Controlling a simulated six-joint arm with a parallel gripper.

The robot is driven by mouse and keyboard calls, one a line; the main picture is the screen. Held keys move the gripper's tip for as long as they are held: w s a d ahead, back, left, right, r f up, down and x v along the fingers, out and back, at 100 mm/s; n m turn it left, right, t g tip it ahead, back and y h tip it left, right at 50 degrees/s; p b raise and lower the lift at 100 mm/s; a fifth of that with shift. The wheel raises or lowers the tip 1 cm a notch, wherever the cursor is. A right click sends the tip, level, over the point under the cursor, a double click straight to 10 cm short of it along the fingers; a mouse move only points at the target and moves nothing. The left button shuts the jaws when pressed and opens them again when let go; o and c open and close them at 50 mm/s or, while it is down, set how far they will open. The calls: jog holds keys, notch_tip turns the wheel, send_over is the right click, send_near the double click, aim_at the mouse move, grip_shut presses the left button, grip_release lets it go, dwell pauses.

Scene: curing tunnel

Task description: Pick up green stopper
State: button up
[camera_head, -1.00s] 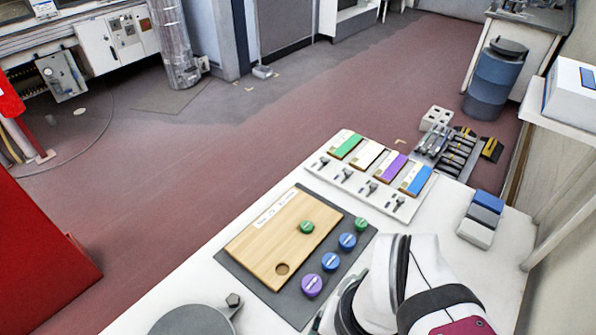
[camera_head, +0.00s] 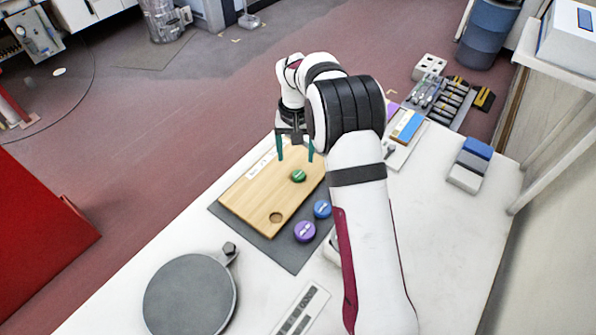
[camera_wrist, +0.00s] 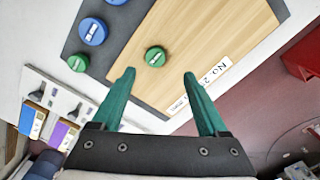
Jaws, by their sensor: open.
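A green stopper (camera_head: 299,176) sits on the wooden board (camera_head: 244,196), and it also shows in the wrist view (camera_wrist: 155,56) ahead of my fingertips, nearer the left one. A second green stopper (camera_wrist: 78,63) lies on the dark mat (camera_wrist: 72,41) beside the board; in the head view my arm hides it. My gripper (camera_head: 296,156) is open and empty, with teal fingers pointing down near the far edge of the board. In the wrist view the two fingers (camera_wrist: 160,76) are spread apart and touch no stopper.
Blue (camera_head: 322,209) and purple (camera_head: 305,232) stoppers lie on the mat. The board has one empty round hole (camera_head: 276,217). A grey round plate (camera_head: 190,296) stands at the front left. A switch panel (camera_head: 405,148) and a tool tray (camera_head: 444,102) lie behind at the right.

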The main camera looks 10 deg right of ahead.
aim_at(299, 174)
jog(key=f, duration=0.7)
jog(key=shift+s+d+f, duration=0.1)
jog(key=shift+d, duration=0.25)
grip_shut()
